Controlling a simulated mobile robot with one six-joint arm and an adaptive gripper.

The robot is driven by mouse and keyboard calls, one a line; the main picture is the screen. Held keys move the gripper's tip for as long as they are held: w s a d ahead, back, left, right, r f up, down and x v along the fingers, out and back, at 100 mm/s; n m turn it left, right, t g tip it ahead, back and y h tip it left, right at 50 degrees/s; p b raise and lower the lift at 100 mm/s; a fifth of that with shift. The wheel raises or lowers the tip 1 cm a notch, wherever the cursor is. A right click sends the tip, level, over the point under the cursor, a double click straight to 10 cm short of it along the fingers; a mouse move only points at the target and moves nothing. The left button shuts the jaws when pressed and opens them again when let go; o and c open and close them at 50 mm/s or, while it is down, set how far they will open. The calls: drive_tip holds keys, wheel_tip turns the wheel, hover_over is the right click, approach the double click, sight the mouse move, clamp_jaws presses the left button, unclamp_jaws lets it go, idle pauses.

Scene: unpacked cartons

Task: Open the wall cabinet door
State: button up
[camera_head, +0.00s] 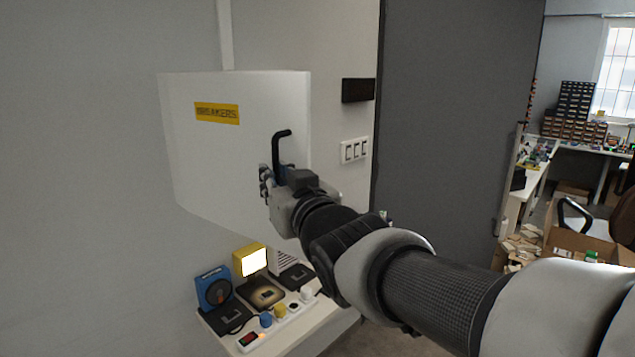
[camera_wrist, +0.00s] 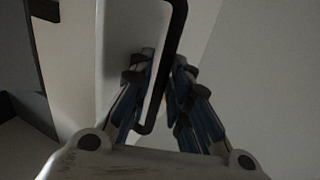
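The white wall cabinet (camera_head: 205,165) hangs on the grey wall, with a yellow "BREAKERS" label (camera_head: 217,113) on its front. Its door looks closed, with no gap visible. A black bar handle (camera_head: 279,148) stands out near the right side of the front; it also shows in the wrist view (camera_wrist: 175,35). My gripper (camera_head: 268,180) is at the lower part of the handle. In the wrist view, its fingers (camera_wrist: 164,78) lean inward on both sides of the bar and appear shut on it. My gripper hides the handle's lower end in the head view.
Below the cabinet, a small shelf (camera_head: 322,312) holds a lit yellow lamp (camera_head: 250,262), a blue device (camera_head: 213,289) and a power strip (camera_head: 280,322). White switches (camera_head: 354,150) and a dark panel (camera_head: 358,90) are on the wall to the right. A cardboard carton (camera_head: 565,243) is far right.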

drive_tip(key=v, duration=1.2)
drive_tip(key=s+d+f+m+g+h, duration=0.45)
drive_tip(key=d+f+h, duration=0.35)
drive_tip(key=d+f, duration=0.7)
drive_tip(key=s+d+f+g, duration=0.2)
drive_tip(key=s+f+g, duration=0.5)
drive_tip(key=s, duration=0.8)
wheel_tip(320, 180, down, 3)
drive_tip(key=shift+d+r+m, duration=0.1)
drive_tip(key=shift+d+m, duration=0.1)
drive_tip(key=shift+m, duration=0.25)
